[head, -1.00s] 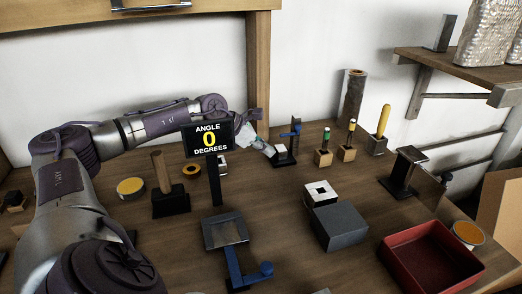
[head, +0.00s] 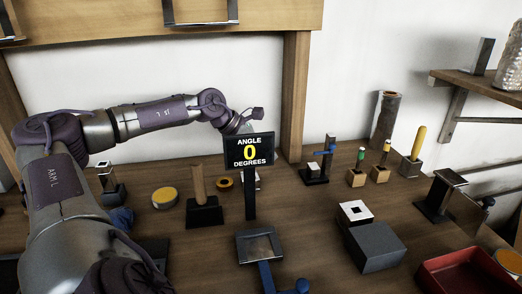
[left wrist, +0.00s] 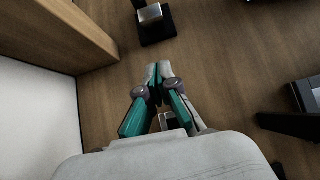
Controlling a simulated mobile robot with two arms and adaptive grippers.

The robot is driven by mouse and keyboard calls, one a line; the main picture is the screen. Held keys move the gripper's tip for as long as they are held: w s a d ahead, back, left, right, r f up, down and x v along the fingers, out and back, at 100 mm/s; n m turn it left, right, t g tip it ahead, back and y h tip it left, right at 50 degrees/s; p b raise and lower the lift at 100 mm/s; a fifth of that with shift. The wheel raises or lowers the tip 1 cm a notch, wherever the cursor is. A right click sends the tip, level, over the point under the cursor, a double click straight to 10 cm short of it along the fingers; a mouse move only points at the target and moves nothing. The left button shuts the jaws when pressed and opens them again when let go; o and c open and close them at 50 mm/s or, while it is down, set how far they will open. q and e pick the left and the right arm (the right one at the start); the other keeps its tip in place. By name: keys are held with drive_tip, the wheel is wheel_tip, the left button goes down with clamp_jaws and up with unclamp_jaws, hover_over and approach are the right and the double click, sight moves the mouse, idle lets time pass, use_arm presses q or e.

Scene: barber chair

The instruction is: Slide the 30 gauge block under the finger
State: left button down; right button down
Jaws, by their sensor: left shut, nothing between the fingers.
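My left gripper (left wrist: 158,72) is shut and empty above the wooden table in the left wrist view. In the head view its wrist is at the back, and its fingers are hidden behind the angle sign. A black stand with a pale metal block (head: 313,171) and a blue part (head: 324,153) stands to its right. What looks like the same stand (left wrist: 156,30) shows ahead of the fingertips in the left wrist view, apart from them. I cannot read a 30 on any block or tell which part is the finger. My right gripper is not in view.
The black sign (head: 249,150) reads angle 0 degrees. Small wooden blocks with coloured handles (head: 357,177) stand right of the stand. A grey box (head: 375,247) and a red tray (head: 450,276) are at front right. A wooden post (head: 297,95) rises behind.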

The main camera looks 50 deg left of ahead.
use_arm(q)
drive_tip(key=shift+v, duration=1.25)
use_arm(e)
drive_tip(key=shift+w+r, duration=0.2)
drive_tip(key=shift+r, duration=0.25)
